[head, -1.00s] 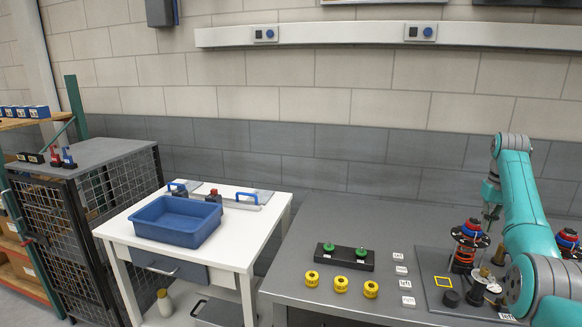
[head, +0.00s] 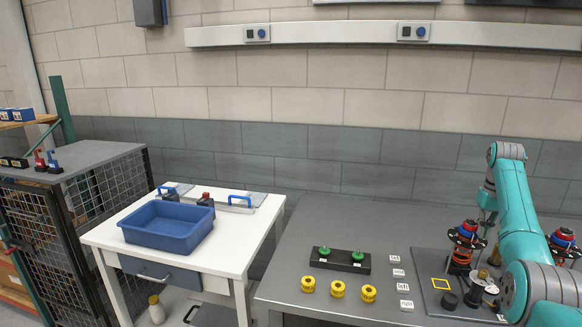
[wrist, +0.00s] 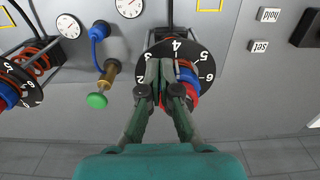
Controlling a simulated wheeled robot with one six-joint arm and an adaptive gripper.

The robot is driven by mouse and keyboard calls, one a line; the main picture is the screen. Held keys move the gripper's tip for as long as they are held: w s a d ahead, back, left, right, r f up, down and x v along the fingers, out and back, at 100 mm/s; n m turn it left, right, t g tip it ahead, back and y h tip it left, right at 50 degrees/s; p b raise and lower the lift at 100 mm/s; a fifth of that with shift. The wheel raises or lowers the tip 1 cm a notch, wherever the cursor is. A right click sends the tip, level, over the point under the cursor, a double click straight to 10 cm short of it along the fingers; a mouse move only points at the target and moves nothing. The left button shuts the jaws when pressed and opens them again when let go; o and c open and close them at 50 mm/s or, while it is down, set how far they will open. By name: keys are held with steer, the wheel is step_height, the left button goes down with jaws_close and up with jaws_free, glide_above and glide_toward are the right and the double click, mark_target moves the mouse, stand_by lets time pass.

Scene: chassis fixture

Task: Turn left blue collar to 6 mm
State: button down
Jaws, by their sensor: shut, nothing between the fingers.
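The left spring unit (head: 461,258) stands on the fixture plate, with an orange-red spring below a black numbered disc and blue and red parts on top. In the wrist view its disc (wrist: 205,59) shows the numbers 2 to 6. The blue collar (wrist: 185,72) shows just right of the fingers, partly hidden by them, with a red part by it. My gripper (wrist: 160,85) is shut and empty over the disc, close beside the blue collar; contact cannot be told. The collar's reading is unclear. The right unit (head: 563,240) has similar blue and red parts.
A brass plunger with a green cap (wrist: 97,100) and a blue hooked part (wrist: 97,35) stand between the units. Gauges (wrist: 68,26) lie on the plate. A blue bin (head: 168,228) is on the white table.

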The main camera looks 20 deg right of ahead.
steer(key=shift+a+f, duration=0.1)
steer(key=shift+f, duration=0.45)
steer(key=shift+w+r, duration=0.15)
steer(key=shift+w+a, duration=0.2)
steer(key=shift+a, duration=0.35)
steer(key=shift+w+a, duration=0.2)
steer(key=shift+a, duration=0.3)
steer(key=shift+w+a, duration=0.5)
stand_by(0.4)
steer(key=shift+s, duration=0.1)
stand_by(0.3)
